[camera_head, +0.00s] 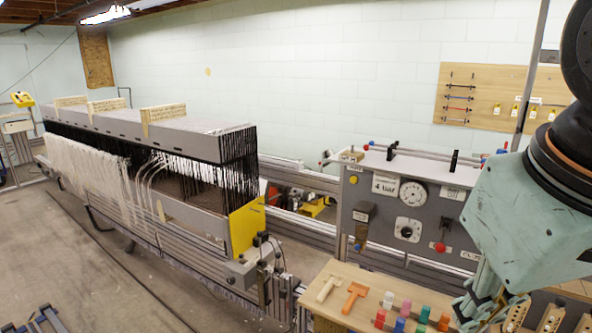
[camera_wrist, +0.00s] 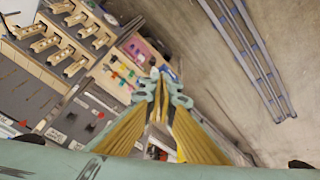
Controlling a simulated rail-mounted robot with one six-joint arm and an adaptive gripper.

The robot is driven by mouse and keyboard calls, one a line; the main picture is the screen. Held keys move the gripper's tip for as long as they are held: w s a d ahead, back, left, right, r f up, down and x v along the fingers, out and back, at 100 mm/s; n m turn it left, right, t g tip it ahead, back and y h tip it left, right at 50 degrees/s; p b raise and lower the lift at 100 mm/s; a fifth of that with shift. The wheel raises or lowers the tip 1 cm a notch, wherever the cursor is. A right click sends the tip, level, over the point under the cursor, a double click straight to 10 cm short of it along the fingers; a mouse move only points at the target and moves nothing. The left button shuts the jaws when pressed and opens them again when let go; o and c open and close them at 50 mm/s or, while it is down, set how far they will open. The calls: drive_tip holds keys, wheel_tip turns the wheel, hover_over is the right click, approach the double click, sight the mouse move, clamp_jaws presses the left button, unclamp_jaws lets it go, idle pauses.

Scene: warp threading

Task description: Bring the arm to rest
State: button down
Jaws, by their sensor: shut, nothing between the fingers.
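My gripper (camera_wrist: 160,88) points away from the wrist camera in the wrist view, its fingertips together and empty. In the head view my gripper (camera_head: 470,312) is at the lower right, partly cut off by the bottom edge, in front of the wooden bench top. My arm fills the right edge of the head view. Nothing is held.
The long warp machine (camera_head: 150,130) is at left. Open floor (camera_head: 60,240) lies in front.

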drive_tip(key=shift+m+y, duration=0.3)
drive_tip(key=shift+m, duration=0.3)
drive_tip(key=shift+s+a+f, duration=0.2)
drive_tip(key=shift+s, duration=0.55)
drive_tip(key=shift+s+a+f, duration=0.2)
drive_tip(key=shift+s+f, duration=0.05)
drive_tip(key=shift+s, duration=0.45)
drive_tip(key=shift+s+a+f, duration=0.2)
drive_tip(key=shift+s, duration=0.55)
